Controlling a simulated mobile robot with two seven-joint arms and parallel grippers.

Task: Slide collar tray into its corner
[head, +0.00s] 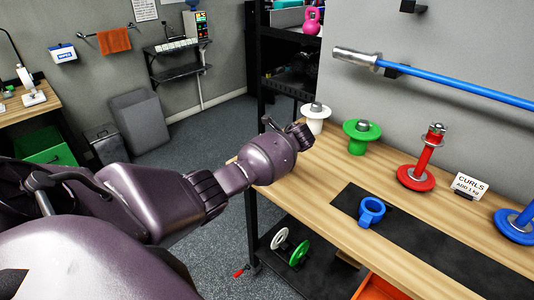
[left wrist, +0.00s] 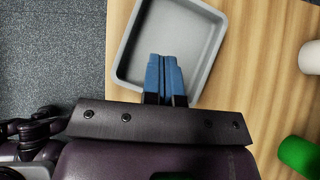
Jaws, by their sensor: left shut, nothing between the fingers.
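The grey collar tray (left wrist: 190,32) is an empty, shallow tray with rounded corners, on the wooden bench top in the left wrist view. It lies slightly turned, its left side close to the bench edge. My left gripper (left wrist: 165,76) is shut, with its blue fingertips together and nothing between them. The fingertips overlap the tray's near part in that view; I cannot tell whether they touch it. In the head view my left arm hides the tray and the fingertips. My right gripper is in neither view.
On the bench (head: 310,185) stand a white post (head: 316,121), a green post (head: 358,140), a red post (head: 420,170) and a blue post (head: 518,222). A blue collar (head: 371,210) rests on a dark mat (head: 420,243). A CURLS card (head: 469,186) stands behind. A wall-mounted bar (head: 450,85) runs above.

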